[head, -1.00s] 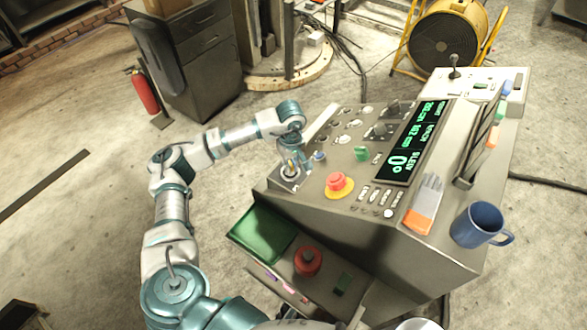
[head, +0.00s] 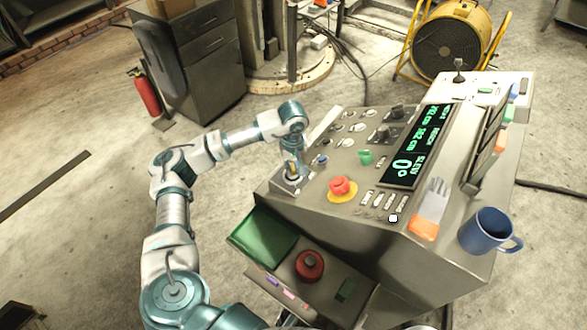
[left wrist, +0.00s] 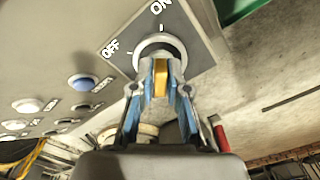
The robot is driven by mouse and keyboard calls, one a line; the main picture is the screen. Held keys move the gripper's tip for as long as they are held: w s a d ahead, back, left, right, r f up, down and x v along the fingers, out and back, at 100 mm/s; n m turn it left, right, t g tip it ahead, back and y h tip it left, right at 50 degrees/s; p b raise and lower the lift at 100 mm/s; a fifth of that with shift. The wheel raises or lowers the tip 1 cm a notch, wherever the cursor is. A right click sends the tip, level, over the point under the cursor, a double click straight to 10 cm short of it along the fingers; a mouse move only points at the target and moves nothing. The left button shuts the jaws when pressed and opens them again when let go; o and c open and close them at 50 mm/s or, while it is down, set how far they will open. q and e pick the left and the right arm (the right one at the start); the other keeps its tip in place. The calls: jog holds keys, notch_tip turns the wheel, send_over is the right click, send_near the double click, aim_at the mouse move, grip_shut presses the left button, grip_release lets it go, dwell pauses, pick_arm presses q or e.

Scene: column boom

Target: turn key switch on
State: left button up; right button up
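The key switch (left wrist: 162,48) sits on a dark square plate with OFF and ON labels in the left wrist view. Its yellow key (left wrist: 160,78) stands between the blue-padded fingers of my left gripper (left wrist: 160,92), which appear closed on it from both sides. The key lines up roughly with the tick below the ON label; the OFF tick is to its left. In the head view the switch plate (head: 284,188) is at the near left corner of the console, with my left gripper (head: 292,172) over it, hiding most of the key. My right gripper is not in view.
The console (head: 330,215) carries a red emergency button (head: 341,187), a green knob (head: 366,156), a lit display (head: 412,150) and a blue mug (head: 487,231). A lower shelf holds a green tray (head: 262,236) and a red round object (head: 309,265). Open floor lies left.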

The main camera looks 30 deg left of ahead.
aim_at(293, 166)
pick_arm(q)
jog(key=o, duration=0.3)
jog(key=shift+w, duration=0.1)
jog(key=shift+a+f, duration=0.1)
jog(key=shift+a, duration=0.05)
notch_tip(293, 166, up, 12)
jog(key=shift+a, duration=0.15)
jog(key=shift+w+f, duration=0.1)
jog(key=shift+f, duration=0.05)
dwell(0.4)
